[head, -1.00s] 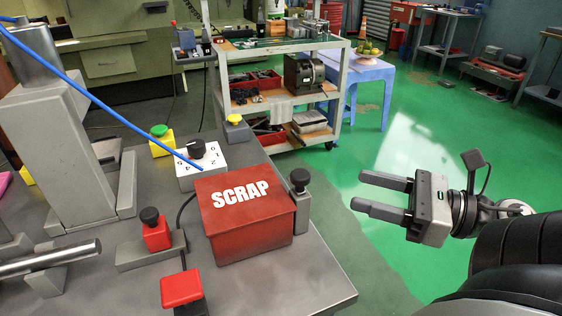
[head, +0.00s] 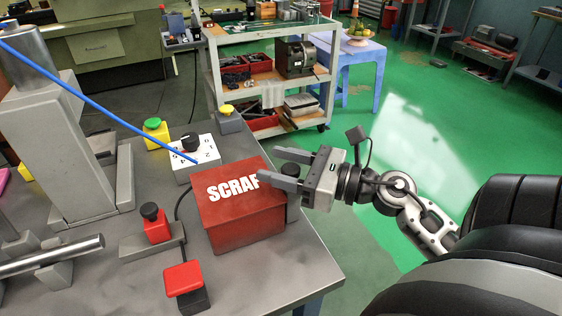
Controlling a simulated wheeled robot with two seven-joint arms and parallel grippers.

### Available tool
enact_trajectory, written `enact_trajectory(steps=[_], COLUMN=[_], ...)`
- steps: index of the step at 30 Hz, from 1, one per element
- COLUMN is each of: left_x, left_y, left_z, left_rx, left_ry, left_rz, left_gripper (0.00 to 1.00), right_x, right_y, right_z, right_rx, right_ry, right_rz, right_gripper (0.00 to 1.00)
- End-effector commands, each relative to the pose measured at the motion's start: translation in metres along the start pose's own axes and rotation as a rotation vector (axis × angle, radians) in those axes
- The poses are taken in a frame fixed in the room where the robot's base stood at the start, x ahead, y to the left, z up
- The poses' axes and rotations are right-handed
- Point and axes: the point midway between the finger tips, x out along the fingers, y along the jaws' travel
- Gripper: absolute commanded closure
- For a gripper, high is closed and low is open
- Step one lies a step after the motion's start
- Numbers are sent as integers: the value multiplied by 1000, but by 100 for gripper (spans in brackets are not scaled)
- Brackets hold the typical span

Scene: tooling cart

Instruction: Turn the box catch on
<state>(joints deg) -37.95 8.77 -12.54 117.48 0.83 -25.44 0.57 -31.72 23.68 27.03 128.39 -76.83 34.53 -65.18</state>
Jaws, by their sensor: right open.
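The red box marked SCRAP (head: 240,226) sits on the grey bench top near its right edge. A black round knob (head: 290,169) on a grey post (head: 293,208) stands at the box's right side; it may be the box catch, and my gripper partly hides it. My right gripper (head: 271,165) is open and comes in from the right at the box's right top edge. Its fingers show on either side of the knob in the picture; I cannot tell whether they touch it. My left gripper is out of view.
A white box with a numbered dial (head: 191,143), a yellow-based green button (head: 155,130), a red block with a black knob (head: 155,224) and a red push button (head: 184,279) stand on the bench. A blue cable (head: 100,103) crosses above. A shelf cart (head: 212,80) stands behind.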

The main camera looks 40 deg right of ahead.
Motion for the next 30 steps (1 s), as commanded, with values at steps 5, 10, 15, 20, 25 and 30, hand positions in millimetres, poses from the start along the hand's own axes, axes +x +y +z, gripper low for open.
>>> enact_trajectory(steps=[5, 10, 15, 20, 25, 30], left_x=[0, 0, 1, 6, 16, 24], left_y=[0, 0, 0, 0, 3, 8], left_z=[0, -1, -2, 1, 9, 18], left_rx=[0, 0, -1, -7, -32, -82], left_ry=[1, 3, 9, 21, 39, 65], left_rz=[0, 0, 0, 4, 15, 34], left_gripper=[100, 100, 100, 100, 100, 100], right_x=[0, 0, 0, 0, 0, -1], right_y=[0, 0, 0, 1, 2, 4], right_z=[0, 0, -1, -4, -6, -8], right_rx=[0, 1, 1, -2, -7, -8], right_ry=[0, 0, 0, 1, 1, 0], right_rz=[0, 1, 11, 56, 157, 302], right_gripper=[68, 93, 92, 92, 92, 92])
